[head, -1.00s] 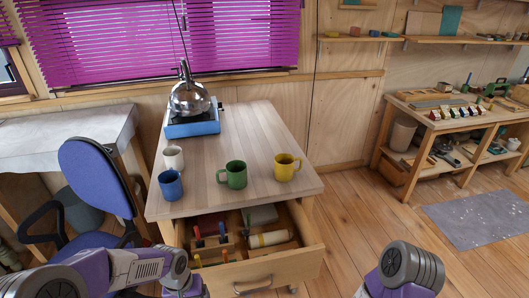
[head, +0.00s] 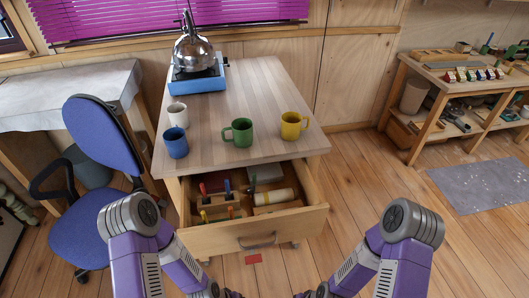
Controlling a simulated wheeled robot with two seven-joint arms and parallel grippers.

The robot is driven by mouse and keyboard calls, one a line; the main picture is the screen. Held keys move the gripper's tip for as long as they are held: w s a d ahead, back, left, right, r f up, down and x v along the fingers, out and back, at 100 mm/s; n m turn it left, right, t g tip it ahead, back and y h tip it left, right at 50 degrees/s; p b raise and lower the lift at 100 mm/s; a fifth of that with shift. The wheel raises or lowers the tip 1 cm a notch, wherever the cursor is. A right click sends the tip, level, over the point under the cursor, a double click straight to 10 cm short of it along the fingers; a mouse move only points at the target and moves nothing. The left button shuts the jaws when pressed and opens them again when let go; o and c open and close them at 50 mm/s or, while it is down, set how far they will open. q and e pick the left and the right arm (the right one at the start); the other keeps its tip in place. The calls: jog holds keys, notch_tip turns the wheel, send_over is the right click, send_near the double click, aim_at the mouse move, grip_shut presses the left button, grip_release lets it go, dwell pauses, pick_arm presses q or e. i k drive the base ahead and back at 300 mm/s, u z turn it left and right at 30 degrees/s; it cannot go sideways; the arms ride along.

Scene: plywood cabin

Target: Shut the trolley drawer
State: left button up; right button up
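The trolley (head: 215,135) has a light wooden top, and its drawer (head: 290,222) is pulled well out toward me. The drawer front carries a metal bar handle (head: 258,242). Inside are a wooden rack (head: 218,205) with coloured-handled tools, a pale roll (head: 272,197) and a grey block (head: 268,174). My two purple and grey arms come in at the bottom, left and right of the drawer front. Their lower ends run off the bottom edge, so both grippers are out of sight. I see nothing of mine touching the handle.
White (head: 178,114), blue (head: 175,143), green (head: 239,132) and yellow (head: 293,125) mugs stand on the trolley top. A kettle (head: 193,52) sits on a blue stove (head: 198,80) behind them. A blue chair (head: 95,220) stands close on the left. Floor to the right is open.

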aim_at(250, 233)
jog(key=z, duration=0.15)
jog(key=k, duration=0.95)
jog(key=u, duration=0.85)
jog(key=i, duration=0.85)
jog(key=z, duration=0.3)
